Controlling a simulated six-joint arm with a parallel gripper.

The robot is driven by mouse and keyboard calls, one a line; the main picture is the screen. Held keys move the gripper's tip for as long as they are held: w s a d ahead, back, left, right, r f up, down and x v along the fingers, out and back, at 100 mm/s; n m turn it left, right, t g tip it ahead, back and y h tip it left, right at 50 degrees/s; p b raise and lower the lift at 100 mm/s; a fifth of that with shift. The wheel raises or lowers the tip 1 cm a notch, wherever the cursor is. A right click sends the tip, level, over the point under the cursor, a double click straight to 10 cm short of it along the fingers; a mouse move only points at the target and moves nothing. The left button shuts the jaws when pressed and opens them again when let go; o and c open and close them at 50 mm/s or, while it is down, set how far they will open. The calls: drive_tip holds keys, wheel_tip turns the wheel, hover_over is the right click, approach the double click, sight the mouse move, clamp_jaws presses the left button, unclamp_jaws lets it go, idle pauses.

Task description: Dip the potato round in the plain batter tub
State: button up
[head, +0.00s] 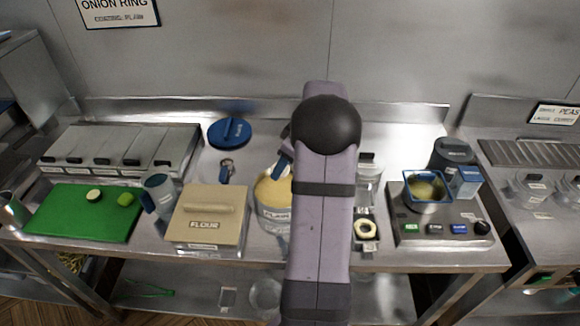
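The plain batter tub (274,212) stands mid-counter with its top open and pale yellow batter inside. My arm hides its right part. My gripper (281,169) is at the tub's upper rim, just left of my dark wrist, and mostly hidden. A blue and pale piece shows there over the batter, but I cannot tell whether the fingers hold anything. A pale round slice with a green edge (94,195) lies on the green board (70,222). I cannot make out a potato round for certain.
A tan flour box (208,214) and a grey-blue jug (159,190) stand left of the tub. A blue lid (229,132) lies behind. A small tray with a pale ring (366,229) and a fryer (446,222) with a blue-rimmed basket (408,188) are right.

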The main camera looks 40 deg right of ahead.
drive_tip(key=shift+f, duration=0.1)
drive_tip(key=shift+f+b, duration=0.75)
drive_tip(key=shift+f, duration=0.55)
wheel_tip(320, 180, down, 10)
drive_tip(key=b, duration=0.8)
drive_tip(key=shift+a+b, duration=0.2)
drive_tip(key=shift+b, duration=0.6)
drive_tip(key=shift+a, duration=0.1)
drive_tip(key=shift+d, duration=0.65)
drive_tip(key=shift+a, duration=0.1)
